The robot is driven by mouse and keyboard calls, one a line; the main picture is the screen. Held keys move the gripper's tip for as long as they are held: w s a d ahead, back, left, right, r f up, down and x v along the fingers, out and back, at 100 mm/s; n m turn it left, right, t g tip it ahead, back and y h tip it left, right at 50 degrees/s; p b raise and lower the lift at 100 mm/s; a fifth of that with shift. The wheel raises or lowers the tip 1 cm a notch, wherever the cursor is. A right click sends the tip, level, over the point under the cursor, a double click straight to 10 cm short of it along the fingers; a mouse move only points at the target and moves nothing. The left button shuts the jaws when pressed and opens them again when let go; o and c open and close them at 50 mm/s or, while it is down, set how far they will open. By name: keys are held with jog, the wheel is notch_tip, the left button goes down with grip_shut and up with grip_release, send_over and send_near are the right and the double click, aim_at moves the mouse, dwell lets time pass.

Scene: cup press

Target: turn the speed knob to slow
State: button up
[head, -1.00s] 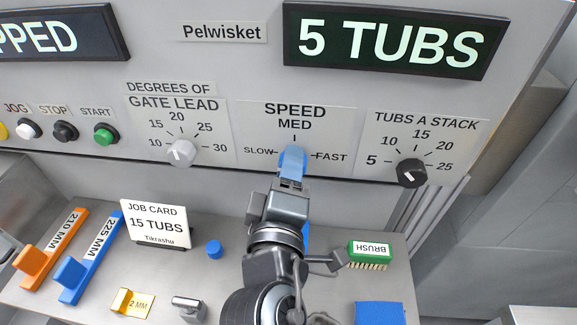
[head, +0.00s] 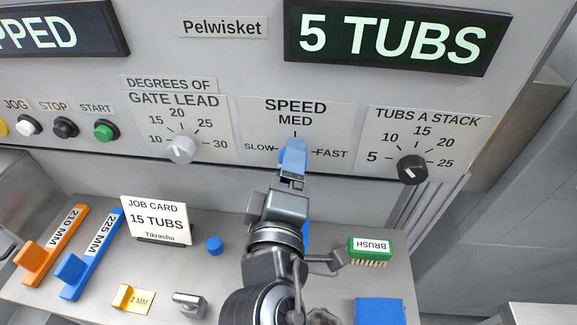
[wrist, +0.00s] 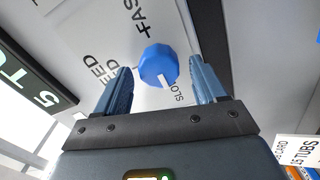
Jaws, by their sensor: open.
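The speed knob (wrist: 158,62) is a blue faceted knob on the grey panel. Its white mark points toward the SLOW lettering (wrist: 180,92) in the wrist view. My gripper (wrist: 160,72) is open, with one blue finger on each side of the knob and a visible gap to each. I cannot tell how far the fingertips reach along it. In the head view, my gripper (head: 292,157) is at the speed dial (head: 257,125), and its blue fingers hide most or all of the knob.
The gate lead knob (head: 182,149) is left and the stack knob (head: 411,169) right. A job card (head: 157,218), a green brush (head: 370,250) and blue and orange pieces lie on the shelf below. Clear panel separates the dials.

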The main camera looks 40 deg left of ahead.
jog(key=b+v, duration=0.1)
jog(key=v, duration=0.6)
jog(key=shift+s+d, duration=0.1)
jog(key=shift+s, duration=0.05)
jog(key=s+d+f+m+h, duration=0.1)
jog(key=s+d+f+m, duration=0.2)
jog(key=d, duration=0.4)
jog(key=d+f+m+g+h, duration=0.1)
jog(key=d+f+m, duration=0.1)
jog(key=d+f, duration=0.35)
jog(key=s+d+f+m+h, duration=0.1)
jog(key=s+d+f+m, duration=0.15)
jog(key=d, duration=0.55)
jog(key=s+d+r+m+h, duration=0.2)
jog(key=s+d+m+h, duration=0.1)
jog(key=s+d+m, duration=0.4)
jog(key=s+d+r+m+h, duration=0.2)
jog(key=s+d+m, duration=0.5)
jog(key=d, duration=0.4)
jog(key=shift+s+d+r+h, duration=0.2)
jog(key=shift+s+d+h, duration=0.2)
jog(key=shift+s+h, duration=0.25)
